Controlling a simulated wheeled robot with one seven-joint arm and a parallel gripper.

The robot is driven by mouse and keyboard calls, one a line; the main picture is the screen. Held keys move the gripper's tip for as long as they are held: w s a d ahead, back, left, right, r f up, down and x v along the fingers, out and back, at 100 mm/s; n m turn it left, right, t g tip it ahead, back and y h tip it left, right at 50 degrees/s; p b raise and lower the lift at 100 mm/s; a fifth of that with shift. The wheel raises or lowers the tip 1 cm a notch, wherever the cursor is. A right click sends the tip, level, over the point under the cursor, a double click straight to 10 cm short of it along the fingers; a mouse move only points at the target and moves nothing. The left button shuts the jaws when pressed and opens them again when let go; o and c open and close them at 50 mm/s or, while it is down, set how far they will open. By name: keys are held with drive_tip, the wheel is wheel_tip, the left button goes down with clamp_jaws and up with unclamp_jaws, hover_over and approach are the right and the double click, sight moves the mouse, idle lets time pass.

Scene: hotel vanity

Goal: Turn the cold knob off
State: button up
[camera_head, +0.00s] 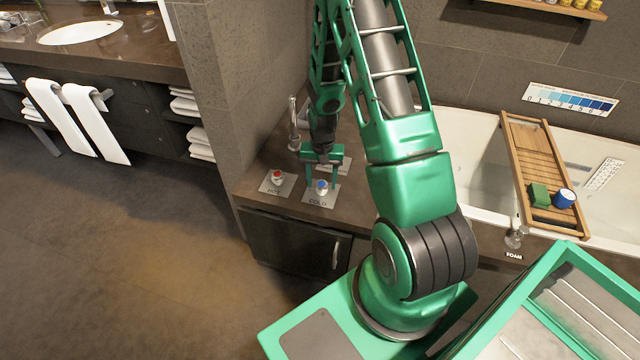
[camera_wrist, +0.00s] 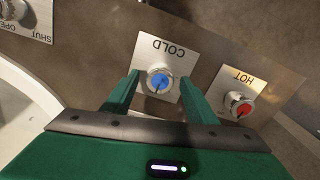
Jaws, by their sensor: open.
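The cold knob (camera_head: 321,187) is a silver knob with a blue top on a plate marked COLD, on the brown counter ledge beside the bathtub. In the wrist view the cold knob (camera_wrist: 159,80) lies between and just beyond my fingertips. My gripper (camera_head: 321,165) is green and points down over the knob. In the wrist view my gripper (camera_wrist: 158,82) is open, with one finger on each side of the knob. I cannot tell whether either finger touches it. A dark pointer mark shows on the blue top.
The hot knob (camera_head: 277,177), with a red top, stands close to the left of the cold knob. A metal faucet (camera_head: 293,125) rises behind them. In the wrist view another knob (camera_wrist: 14,10) sits on a plate marked OPEN and SHUT. The bathtub (camera_head: 470,150) lies to the right.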

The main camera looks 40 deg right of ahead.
sight(322, 184)
wheel_tip(322, 184, up, 10)
drive_tip(key=shift+f, duration=0.25)
idle(0.6)
